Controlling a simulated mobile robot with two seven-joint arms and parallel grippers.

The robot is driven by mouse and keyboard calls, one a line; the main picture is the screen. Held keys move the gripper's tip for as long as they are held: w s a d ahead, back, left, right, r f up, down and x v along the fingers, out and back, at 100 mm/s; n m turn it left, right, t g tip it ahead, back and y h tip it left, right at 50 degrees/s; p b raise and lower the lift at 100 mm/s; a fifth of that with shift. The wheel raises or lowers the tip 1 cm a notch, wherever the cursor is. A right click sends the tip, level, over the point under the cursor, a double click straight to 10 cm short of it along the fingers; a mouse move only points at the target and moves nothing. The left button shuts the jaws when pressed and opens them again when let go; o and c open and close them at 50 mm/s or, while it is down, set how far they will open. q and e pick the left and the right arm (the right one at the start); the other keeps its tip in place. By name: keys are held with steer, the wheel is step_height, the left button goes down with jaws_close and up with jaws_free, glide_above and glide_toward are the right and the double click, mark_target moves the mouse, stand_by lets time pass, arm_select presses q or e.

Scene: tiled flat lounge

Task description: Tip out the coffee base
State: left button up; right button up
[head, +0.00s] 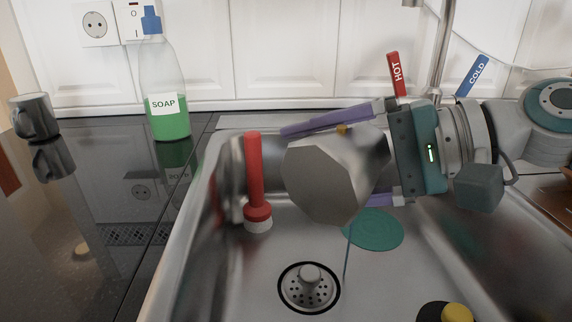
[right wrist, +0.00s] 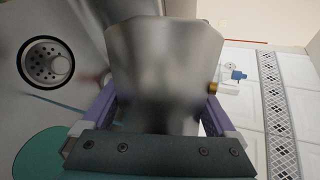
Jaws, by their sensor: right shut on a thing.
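The coffee base, a grey metal faceted pot (head: 325,180) with a small brass valve, is held in the air above the sink. It is tilted, with a flat many-sided face toward the head camera; its opening and inside are hidden. My right gripper (head: 335,160), with purple fingers, comes from the right and is shut around it. In the right wrist view the base (right wrist: 165,65) fills the space between the fingers, blurred. The metal sink (head: 240,290) has a round drain (head: 309,288), also seen in the right wrist view (right wrist: 47,62). My left gripper is not in view.
A red-handled brush (head: 255,180) stands in the sink, left of the base. A green disc (head: 372,230) lies on the sink floor. A black and yellow object (head: 457,312) is at lower right. A soap bottle (head: 166,100) and grey mug (head: 36,117) stand on the dark counter.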

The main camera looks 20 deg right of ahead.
steer(key=shift+r+m, duration=0.2)
steer(key=shift+m, duration=0.1)
stand_by(0.4)
steer(key=shift+w+d+r+y, duration=0.1)
steer(key=shift+d+y, duration=0.05)
steer(key=shift+y, duration=0.25)
steer(key=shift+d+r+m+y, duration=0.1)
steer(key=shift+r+m+y, duration=0.1)
steer(key=shift+m+y, duration=0.3)
stand_by(0.6)
